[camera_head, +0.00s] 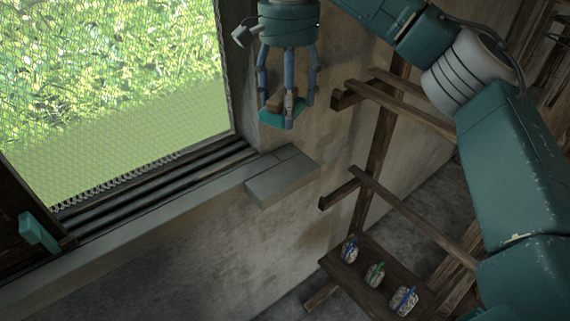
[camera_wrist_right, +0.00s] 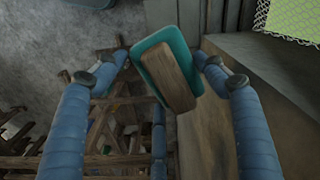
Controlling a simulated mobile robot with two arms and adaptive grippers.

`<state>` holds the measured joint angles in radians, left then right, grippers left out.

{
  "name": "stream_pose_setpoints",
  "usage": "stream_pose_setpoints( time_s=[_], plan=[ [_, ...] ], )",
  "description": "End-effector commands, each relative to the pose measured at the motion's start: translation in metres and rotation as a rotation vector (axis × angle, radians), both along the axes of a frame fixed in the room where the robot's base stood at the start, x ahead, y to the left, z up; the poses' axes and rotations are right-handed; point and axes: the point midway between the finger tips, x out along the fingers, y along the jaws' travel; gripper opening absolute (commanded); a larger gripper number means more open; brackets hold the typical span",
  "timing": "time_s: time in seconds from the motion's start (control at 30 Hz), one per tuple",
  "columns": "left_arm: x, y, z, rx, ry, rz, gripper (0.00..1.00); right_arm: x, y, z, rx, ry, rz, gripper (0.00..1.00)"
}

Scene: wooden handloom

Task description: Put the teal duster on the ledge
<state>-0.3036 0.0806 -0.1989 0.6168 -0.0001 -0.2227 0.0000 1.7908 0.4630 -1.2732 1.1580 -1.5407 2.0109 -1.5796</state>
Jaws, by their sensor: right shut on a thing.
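The teal duster (camera_head: 283,116) has a teal pad and a brown wooden back. My right gripper (camera_head: 287,108) is shut on it and holds it in the air in front of the wall, beside the window's right edge. In the right wrist view the duster (camera_wrist_right: 146,62) lies tilted between the blue fingers of my right gripper (camera_wrist_right: 165,72). The grey ledge (camera_head: 200,202) runs below the window, and its thicker right end (camera_head: 284,178) is below the duster in the head view. My left gripper is not in view.
A wooden frame (camera_head: 378,150) with projecting bars stands right of the ledge. Its low shelf (camera_head: 338,268) holds several small wrapped bundles (camera_head: 375,274). A mesh-covered window (camera_head: 110,100) is above the ledge. A teal block (camera_head: 39,232) is at the far left. The ledge's right end looks bare.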

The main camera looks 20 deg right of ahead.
Motion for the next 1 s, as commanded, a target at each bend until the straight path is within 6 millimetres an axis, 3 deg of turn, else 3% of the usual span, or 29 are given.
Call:
stream_pose_setpoints(
  time_s=[0.03,0.17,0.4,0.6,0.9,1.0],
  plan=[
    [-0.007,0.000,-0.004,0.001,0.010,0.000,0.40,-0.001,0.000,-0.020,0.002,0.006,0.001,0.46],
    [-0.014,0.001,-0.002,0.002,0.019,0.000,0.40,-0.001,0.000,-0.052,0.001,0.005,0.002,0.46],
    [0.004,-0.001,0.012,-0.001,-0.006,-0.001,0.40,-0.001,-0.001,-0.102,-0.001,0.002,0.000,0.46],
    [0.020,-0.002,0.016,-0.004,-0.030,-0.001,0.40,0.000,-0.001,-0.119,0.000,0.000,-0.001,0.46],
    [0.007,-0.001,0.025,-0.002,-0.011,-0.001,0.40,-0.001,-0.001,-0.157,0.001,0.002,-0.001,0.46],
    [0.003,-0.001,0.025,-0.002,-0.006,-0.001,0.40,0.000,-0.001,-0.160,0.001,-0.001,-0.001,0.46]
  ],
)
